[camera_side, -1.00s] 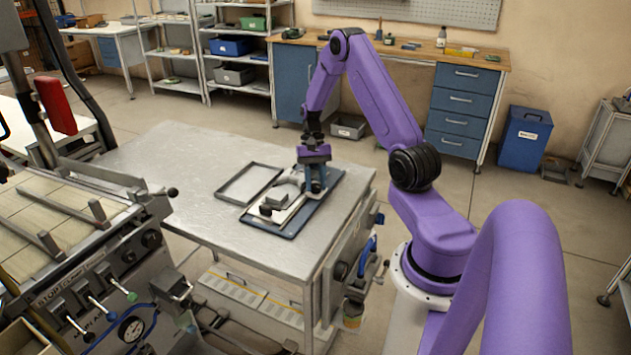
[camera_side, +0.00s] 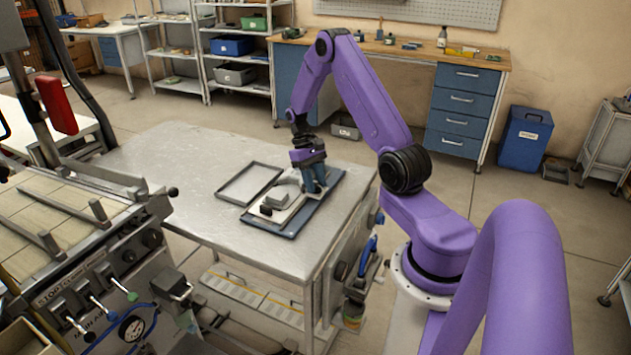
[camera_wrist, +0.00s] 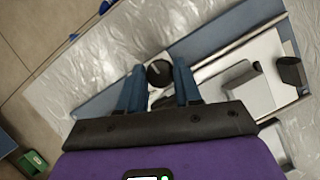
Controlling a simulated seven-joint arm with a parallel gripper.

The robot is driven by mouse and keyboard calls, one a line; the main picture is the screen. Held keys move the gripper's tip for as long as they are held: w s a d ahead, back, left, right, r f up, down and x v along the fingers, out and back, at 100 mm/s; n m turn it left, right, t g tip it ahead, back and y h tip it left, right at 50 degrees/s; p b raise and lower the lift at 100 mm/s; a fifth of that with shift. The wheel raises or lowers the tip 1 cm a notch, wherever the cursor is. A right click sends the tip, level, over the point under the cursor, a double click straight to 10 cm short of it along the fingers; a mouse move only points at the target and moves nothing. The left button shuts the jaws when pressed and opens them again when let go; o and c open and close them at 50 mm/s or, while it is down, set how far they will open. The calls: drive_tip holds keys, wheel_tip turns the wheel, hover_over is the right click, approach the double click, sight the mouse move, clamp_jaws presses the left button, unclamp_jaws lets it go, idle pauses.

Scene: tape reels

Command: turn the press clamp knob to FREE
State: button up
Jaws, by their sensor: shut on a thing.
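The press clamp stands on a blue base plate (camera_side: 292,229) on the metal table. It has a light grey block (camera_wrist: 233,88) on a white plate (camera_wrist: 262,62) and a dark round knob (camera_wrist: 160,73). My gripper (camera_side: 316,187) is over the back right end of the base plate, tilted. In the wrist view its two blue fingers stand on either side of the dark knob, and my gripper is shut on it. No FREE marking can be read, so I cannot tell the knob's setting.
A shallow empty tray (camera_side: 222,193) lies left of the base plate on the metal table (camera_side: 180,160). A second black knob-like part (camera_wrist: 289,71) stands beyond the grey block. A machine with levers (camera_side: 90,290) stands at the left. The table's far left area is clear.

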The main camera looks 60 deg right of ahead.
drive_tip(key=n+h, duration=0.1)
drive_tip(key=n, duration=0.2)
drive_tip(key=n+h, duration=0.1)
drive_tip(key=n, duration=0.2)
drive_tip(key=shift+a+n+h, duration=0.2)
drive_tip(key=shift+n+h, duration=0.1)
drive_tip(key=n+h, duration=0.1)
drive_tip(key=n, duration=0.2)
drive_tip(key=n+h, duration=0.1)
drive_tip(key=n, duration=0.2)
drive_tip(key=shift+a+t, duration=0.1)
drive_tip(key=shift+t, duration=0.3)
drive_tip(key=o, duration=1)
drive_tip(key=shift+o, duration=0.2)
drive_tip(key=v, duration=1.7)
drive_tip(key=shift+a+r, duration=0.2)
